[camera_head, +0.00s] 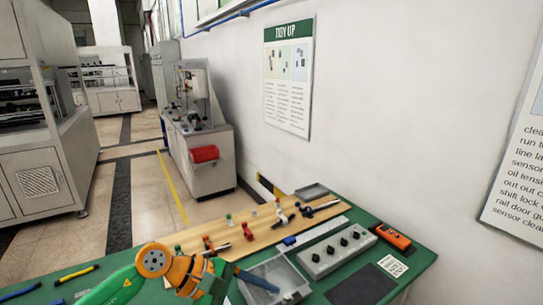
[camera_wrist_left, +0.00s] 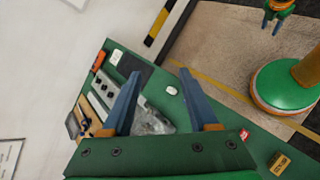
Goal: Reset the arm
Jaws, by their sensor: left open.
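My left arm, green with orange joints, comes in from the bottom left in the head view. Another green gripper with two small fingers, seemingly my right gripper (camera_wrist_left: 274,20), shows at the top right of that view over the floor.
A wooden board (camera_head: 240,245) on the table carries several small coloured parts. A grey control box (camera_head: 338,252) with black knobs and an orange device (camera_head: 393,237) lie to its right. A yellow and black tool (camera_head: 77,275) lies at the left. The wall stands behind the table.

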